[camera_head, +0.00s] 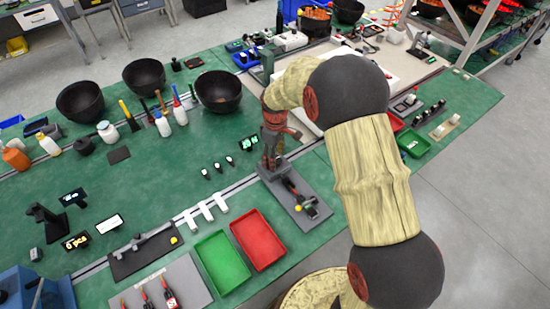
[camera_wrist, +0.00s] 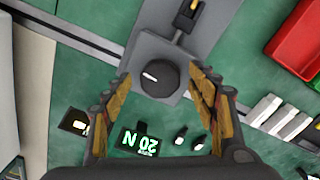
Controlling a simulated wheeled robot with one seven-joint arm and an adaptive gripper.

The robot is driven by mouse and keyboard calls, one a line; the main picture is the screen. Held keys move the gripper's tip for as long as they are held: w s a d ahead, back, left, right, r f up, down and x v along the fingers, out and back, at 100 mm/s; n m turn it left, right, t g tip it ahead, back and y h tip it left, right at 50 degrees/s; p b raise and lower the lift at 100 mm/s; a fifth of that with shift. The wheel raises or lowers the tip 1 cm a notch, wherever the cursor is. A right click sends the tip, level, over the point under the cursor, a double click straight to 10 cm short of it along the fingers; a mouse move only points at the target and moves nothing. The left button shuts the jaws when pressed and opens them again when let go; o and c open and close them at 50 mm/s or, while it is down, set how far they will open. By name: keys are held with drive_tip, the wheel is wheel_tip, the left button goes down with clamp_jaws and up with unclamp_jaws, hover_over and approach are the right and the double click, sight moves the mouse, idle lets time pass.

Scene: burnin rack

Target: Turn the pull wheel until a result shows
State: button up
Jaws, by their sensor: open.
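The pull wheel (camera_wrist: 158,80) is a dark round knob with a white mark, on the grey base of a pull fixture (camera_wrist: 150,45) in the wrist view. My gripper (camera_wrist: 159,76) is open, its two fingers on either side of the wheel in that view with gaps to it. I cannot tell how high the fingertips are. A small black display (camera_wrist: 138,141) beside the fixture reads "20 N", upside down in the wrist view; its smaller line is unreadable. In the head view, the display (camera_head: 249,142) stands near my gripper (camera_head: 271,163), and the wheel is hidden.
The fixture's plate (camera_head: 318,206) extends toward the bench's front edge. A red tray (camera_head: 258,238), a green tray (camera_head: 221,263) and white blocks (camera_head: 206,208) are nearby. Three small dark items (camera_head: 218,166) lie beside the display. Black bowls (camera_head: 217,91) and bottles stand farther back.

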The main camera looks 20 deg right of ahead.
drive_tip(key=shift+c, duration=1.1)
drive_tip(key=c, duration=1)
drive_tip(key=shift+o, duration=0.2)
drive_tip(key=shift+m, duration=0.4)
drive_tip(key=m+p, duration=0.2)
drive_tip(key=shift+m, duration=0.4)
drive_tip(key=m+p, duration=0.1)
drive_tip(key=m, duration=0.2)
drive_tip(key=shift+a+m, duration=0.1)
drive_tip(key=shift+m, duration=0.2)
drive_tip(key=m+p, duration=0.1)
drive_tip(key=m, duration=0.3)
drive_tip(key=shift+m+p, duration=0.65)
drive_tip(key=shift+m, duration=1.25)
